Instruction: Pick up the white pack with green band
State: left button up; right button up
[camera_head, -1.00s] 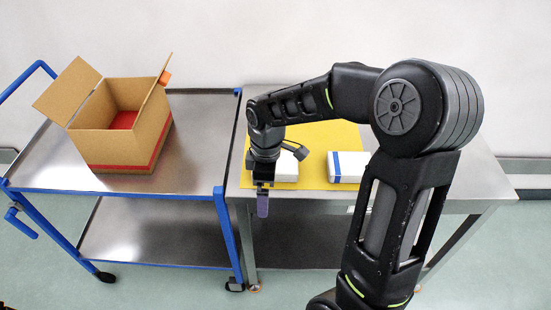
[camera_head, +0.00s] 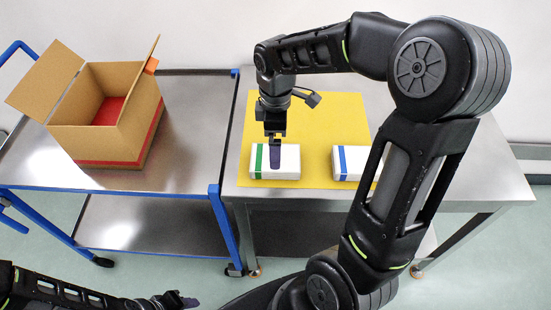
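The white pack with the green band (camera_head: 286,169) lies on the yellow mat (camera_head: 315,118) near the front edge of the steel table. Its green band is at the left end. My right gripper (camera_head: 274,163) points down over this pack, its fingertip in front of the pack's middle in the picture. I cannot tell whether it touches the pack, nor how far its fingers are apart. My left gripper (camera_head: 180,301) is low at the bottom edge, far from the packs; its finger opening is not clear.
A white pack with a blue band (camera_head: 346,160) lies on the mat to the right, partly behind my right arm. An open cardboard box (camera_head: 105,140) with red inside stands on the blue-framed trolley (camera_head: 185,130) at left. Trolley and table stand close together.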

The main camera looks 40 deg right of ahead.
jog(key=shift+f, duration=1.15)
jog(key=shift+w+f+p, duration=0.1)
jog(key=shift+f+p, duration=0.35)
jog(key=shift+f, duration=2.2)
jog(key=c, duration=1.6)
jog(key=shift+r, duration=0.1)
notch_tip(320, 180, up, 10)
jog(key=shift+b, duration=0.3)
